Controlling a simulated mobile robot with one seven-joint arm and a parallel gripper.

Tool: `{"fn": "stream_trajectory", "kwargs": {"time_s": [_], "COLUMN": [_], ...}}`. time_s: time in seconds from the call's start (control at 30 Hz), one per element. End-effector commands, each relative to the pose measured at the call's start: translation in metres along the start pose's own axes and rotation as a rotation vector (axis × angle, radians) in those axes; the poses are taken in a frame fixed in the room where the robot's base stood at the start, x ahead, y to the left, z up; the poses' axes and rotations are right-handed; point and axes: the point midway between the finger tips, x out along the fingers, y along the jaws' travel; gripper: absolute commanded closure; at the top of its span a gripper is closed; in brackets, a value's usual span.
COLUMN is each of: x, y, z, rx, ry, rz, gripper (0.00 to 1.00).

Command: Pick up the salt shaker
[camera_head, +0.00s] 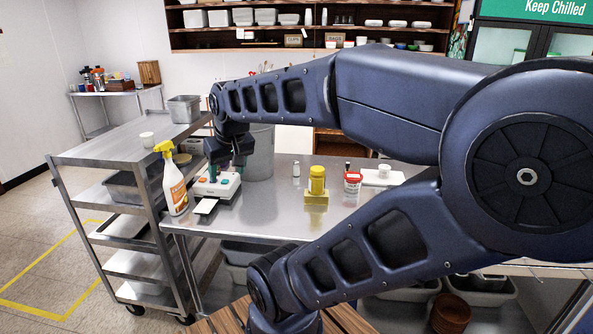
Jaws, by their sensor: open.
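A small whitish shaker with a darker top, which looks like the salt shaker (296,169), stands upright on the steel table (262,222) in the head view. It is too small to read any label. My gripper (225,170) is open, pointing down to the left of the shaker and apart from it. Its fingers are over or just behind a white box with teal and orange knobs (226,187); I cannot tell whether they touch it.
A yellow jar on a yellow block (317,182), a red-and-white tub (352,183), a small dark-capped item (347,167) and a white tray (393,180) are right of the shaker. A grey bin (262,152) stands behind.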

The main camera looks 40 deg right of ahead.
Motion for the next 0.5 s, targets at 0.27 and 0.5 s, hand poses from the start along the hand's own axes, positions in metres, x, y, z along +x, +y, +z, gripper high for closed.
{"fn": "stream_trajectory", "kwargs": {"time_s": [0.27, 0.5], "x": [0.012, 0.034], "y": [0.024, 0.061], "z": [-0.061, -0.122], "rx": [0.096, 0.200], "ry": [-0.007, -0.008], "rz": [-0.005, 0.001], "gripper": [0.40, 0.40]}}
